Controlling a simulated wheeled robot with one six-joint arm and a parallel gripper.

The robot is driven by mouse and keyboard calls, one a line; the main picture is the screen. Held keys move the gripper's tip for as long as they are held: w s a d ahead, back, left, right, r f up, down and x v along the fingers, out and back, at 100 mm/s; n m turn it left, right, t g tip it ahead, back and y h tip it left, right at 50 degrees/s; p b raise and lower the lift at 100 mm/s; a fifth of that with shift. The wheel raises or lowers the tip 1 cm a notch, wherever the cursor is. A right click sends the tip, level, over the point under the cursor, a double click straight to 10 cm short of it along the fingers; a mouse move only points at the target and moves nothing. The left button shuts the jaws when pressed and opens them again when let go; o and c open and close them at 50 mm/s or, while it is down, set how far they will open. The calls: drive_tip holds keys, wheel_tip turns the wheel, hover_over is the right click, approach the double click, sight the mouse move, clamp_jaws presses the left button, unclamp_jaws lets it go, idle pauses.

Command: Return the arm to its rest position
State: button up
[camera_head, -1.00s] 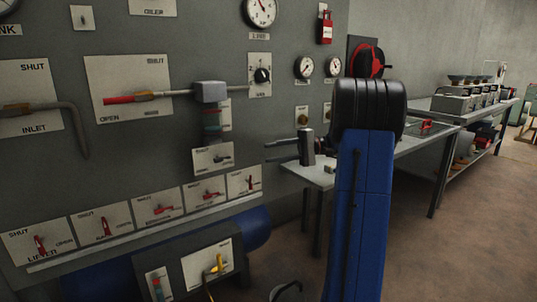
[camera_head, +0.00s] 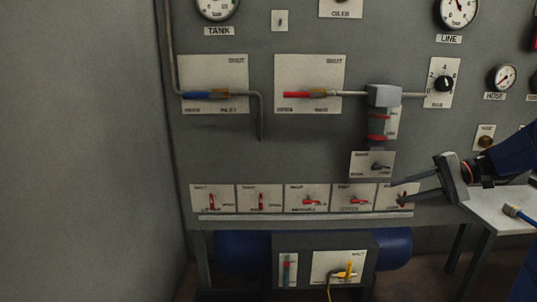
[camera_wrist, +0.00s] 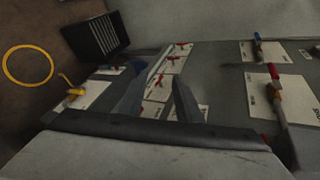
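My gripper (camera_head: 398,191) is at the right of the camera_head view, pointing left. Its two grey fingers are apart with nothing seen held between them. They overlap the rightmost small red lever plate (camera_head: 384,190) in the picture; whether they touch it I cannot tell. My blue arm runs off the right edge. In the camera_wrist view my gripper (camera_wrist: 158,75) also shows spread fingers, with red levers on pale plates beyond and between them.
A grey panel (camera_head: 310,150) carries a blue-handled valve (camera_head: 197,95), a red-handled valve (camera_head: 296,95), gauges and a row of small red levers. A yellow valve (camera_head: 347,273) sits low. A table (camera_head: 490,207) stands at right. A grey wall closes off the left.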

drive_tip(key=s+a+f+g+h, duration=0.1)
drive_tip(key=s+a+f+h, duration=0.2)
drive_tip(key=s+a, duration=0.35)
drive_tip(key=s+a+f+n+t+h, duration=0.1)
drive_tip(key=s+f+n+h, duration=0.2)
drive_tip(key=s, duration=0.7)
drive_tip(key=s+a+f+n+t+h, duration=0.1)
drive_tip(key=s+a+f+n+h, duration=0.1)
drive_tip(key=s+f+h, duration=0.4)
drive_tip(key=s+f, duration=0.1)
drive_tip(key=s, duration=0.3)
drive_tip(key=shift+n+t+h, duration=0.3)
drive_tip(key=shift+n, duration=0.1)
